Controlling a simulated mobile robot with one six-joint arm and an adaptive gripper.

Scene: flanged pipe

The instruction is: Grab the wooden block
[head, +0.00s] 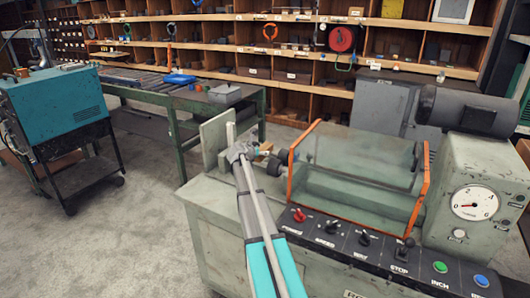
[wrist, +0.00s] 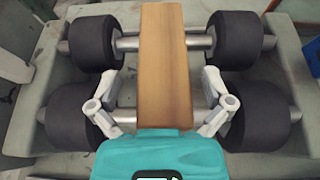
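The wooden block (wrist: 163,65) is a long, light-brown piece in the middle of the wrist view. It lies across two metal shafts with black rollers. My gripper (wrist: 163,100) is open, with one grey finger on each side of the block and a gap between each finger and the wood. The block's near end is hidden behind the teal body of my gripper. In the head view my gripper (head: 240,152) is over the left end of the grey-green machine, and only a small tan patch of the block shows beside it.
Black rollers (wrist: 232,40) stand close on both sides of the block. In the head view a clear guard with an orange frame (head: 425,190) is right of my gripper. A green workbench (head: 180,100) stands behind, and a teal cabinet (head: 55,110) is at left. Grey floor is open at lower left.

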